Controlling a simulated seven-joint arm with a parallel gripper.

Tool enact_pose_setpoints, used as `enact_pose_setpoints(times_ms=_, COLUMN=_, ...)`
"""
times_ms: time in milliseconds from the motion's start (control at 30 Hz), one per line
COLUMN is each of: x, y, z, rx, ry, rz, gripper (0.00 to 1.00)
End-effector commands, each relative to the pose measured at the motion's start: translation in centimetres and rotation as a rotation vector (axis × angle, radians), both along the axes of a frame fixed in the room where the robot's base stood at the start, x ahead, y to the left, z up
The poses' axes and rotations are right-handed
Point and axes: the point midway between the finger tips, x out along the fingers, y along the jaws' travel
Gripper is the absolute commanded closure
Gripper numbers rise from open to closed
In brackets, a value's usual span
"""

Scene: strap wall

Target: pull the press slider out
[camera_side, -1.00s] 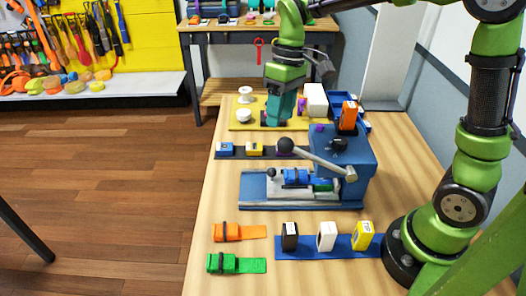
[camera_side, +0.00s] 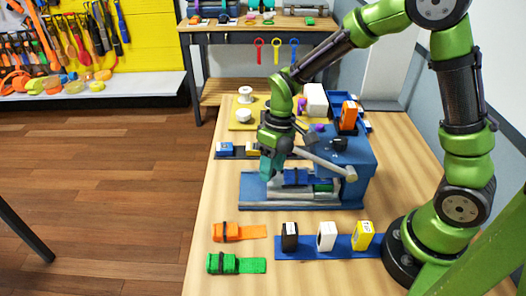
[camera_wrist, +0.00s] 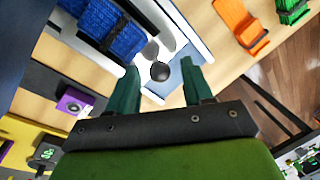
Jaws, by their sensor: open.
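The press (camera_side: 345,158) is a blue block on a blue base plate, with a pale slider (camera_wrist: 172,45) lying along the plate. A blue strap (camera_side: 296,178) sits on the slider, and its woven surface shows large in the wrist view (camera_wrist: 118,32). The slider's small black knob (camera_wrist: 160,71) stands at its outer end. My gripper (camera_side: 266,178) is over the left end of the press, pointing down. In the wrist view its two green fingers (camera_wrist: 160,80) are open, with the knob showing between their tips. I cannot tell whether they are level with it. In the side view my gripper hides the knob.
The press's lever arm (camera_side: 325,163) slants close beside my gripper; its ball end is hidden. An orange strap (camera_side: 235,232) and a green strap (camera_side: 232,264) lie in front. A blue rail (camera_side: 300,248) holds black, white and yellow boxes. The wood left of the press is clear.

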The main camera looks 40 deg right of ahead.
Motion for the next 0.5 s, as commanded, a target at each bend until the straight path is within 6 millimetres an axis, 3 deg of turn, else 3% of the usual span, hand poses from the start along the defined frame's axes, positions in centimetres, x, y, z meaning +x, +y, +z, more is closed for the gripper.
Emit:
enact_pose_setpoints(times_ms=133, x=0.0, y=0.0, z=0.01, rx=0.0, ry=0.0, rz=0.0, gripper=0.52)
enact_pose_setpoints(times_ms=433, x=0.0, y=-0.02, z=0.04, rx=0.0, ry=0.0, rz=0.0, gripper=0.98)
enact_pose_setpoints(times_ms=500, x=0.01, y=-0.02, z=0.05, rx=0.0, ry=0.0, rz=0.0, gripper=1.0)
